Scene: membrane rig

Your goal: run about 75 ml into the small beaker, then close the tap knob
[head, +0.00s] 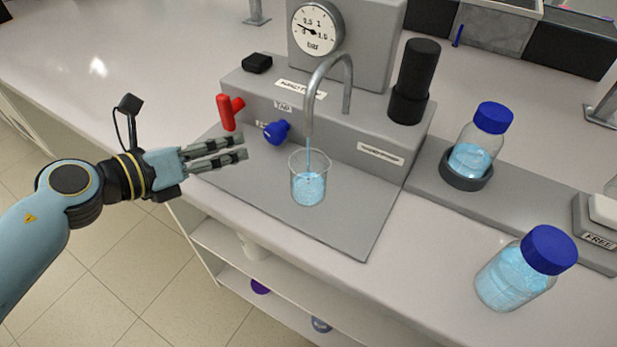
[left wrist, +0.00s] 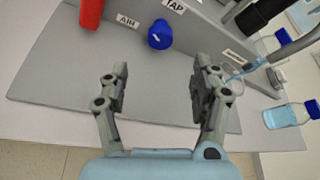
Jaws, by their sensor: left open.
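The small beaker (head: 308,188) stands upright on the rig's grey base plate under the curved metal spout (head: 337,62). A thin blue stream falls from the spout into it, and blue liquid fills roughly its lower half; I cannot read an exact volume. The blue tap knob (head: 277,132) is on the rig's front below the TAP label; it also shows in the left wrist view (left wrist: 160,35). My left gripper (head: 244,148) is open and empty, short of the blue knob, which lies ahead between its fingers in the wrist view. My right gripper is out of view.
A red handle (head: 229,112) is left of the blue knob, near the AIR label. A pressure gauge (head: 317,27) and black cylinder (head: 414,80) top the rig. One blue-capped bottle (head: 472,160) sits in a ring; another (head: 515,278) stands near the front edge.

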